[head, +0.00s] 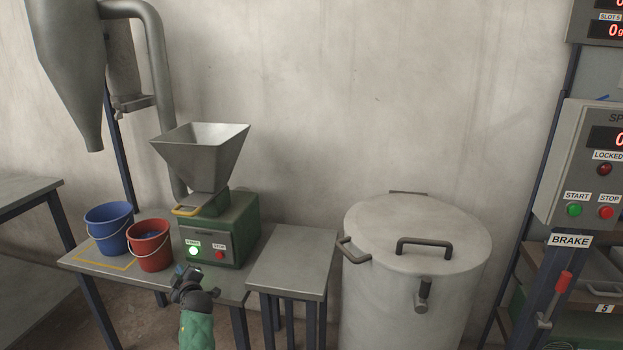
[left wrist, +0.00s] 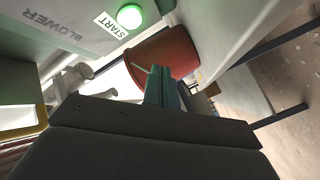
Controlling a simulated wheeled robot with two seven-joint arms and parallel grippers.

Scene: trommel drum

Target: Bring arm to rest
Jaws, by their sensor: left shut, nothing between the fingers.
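My left gripper (head: 187,274) is in front of the green blower box (head: 233,232), below its lit green START button (head: 194,251). In the left wrist view its fingers (left wrist: 163,88) are together with nothing between them. That view also shows the START button (left wrist: 130,16) glowing close by and the red bucket (left wrist: 164,52) beyond the fingers. My left arm (head: 197,330) comes up from the bottom edge of the head view. I cannot see my right gripper.
A blue bucket (head: 109,230) and a red bucket (head: 150,246) stand on the table left of the blower. A metal hopper (head: 203,150) tops the blower. A small grey table (head: 291,262) and a large lidded drum (head: 416,300) stand to the right. A control panel (head: 588,170) is at far right.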

